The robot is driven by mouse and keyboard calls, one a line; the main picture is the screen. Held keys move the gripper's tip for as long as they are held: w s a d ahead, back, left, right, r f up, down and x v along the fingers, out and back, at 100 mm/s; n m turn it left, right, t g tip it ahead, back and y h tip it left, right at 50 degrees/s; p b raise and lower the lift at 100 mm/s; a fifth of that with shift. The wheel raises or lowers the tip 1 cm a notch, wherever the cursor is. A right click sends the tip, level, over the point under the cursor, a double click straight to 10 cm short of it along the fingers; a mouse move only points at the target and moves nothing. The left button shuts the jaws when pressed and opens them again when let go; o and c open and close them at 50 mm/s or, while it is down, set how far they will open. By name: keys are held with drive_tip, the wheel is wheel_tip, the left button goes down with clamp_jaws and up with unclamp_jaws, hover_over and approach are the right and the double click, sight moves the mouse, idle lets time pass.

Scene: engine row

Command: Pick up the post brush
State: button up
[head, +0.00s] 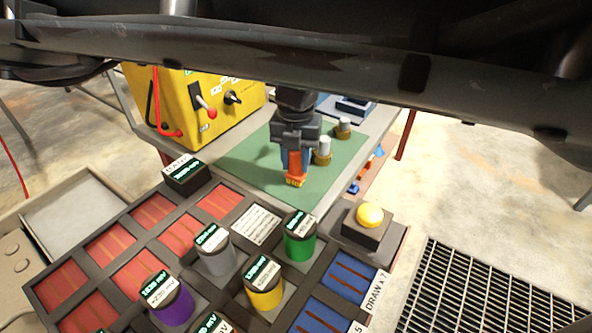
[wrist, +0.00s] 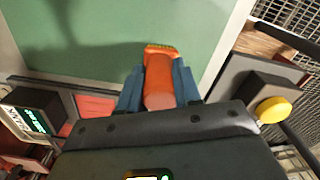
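The post brush (head: 296,171) is a short orange-red brush with a yellow-orange bristle end. My gripper (head: 295,160) is over the green mat (head: 243,158) and points down, with the brush between its fingers. In the wrist view the brush (wrist: 159,78) lies between the two blue fingers (wrist: 160,88), which press close on both sides, so the gripper looks shut on it. The bristle end sticks out past the fingertips. Whether the bristles touch the mat cannot be told.
A yellow box (head: 185,100) is behind left. A rack with colored cylinders (head: 300,238) is in front, with a yellow button (head: 369,215) at right.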

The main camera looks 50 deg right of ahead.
drive_tip(key=c, duration=0.5)
drive_tip(key=shift+r, duration=0.1)
drive_tip(key=shift+c, duration=0.2)
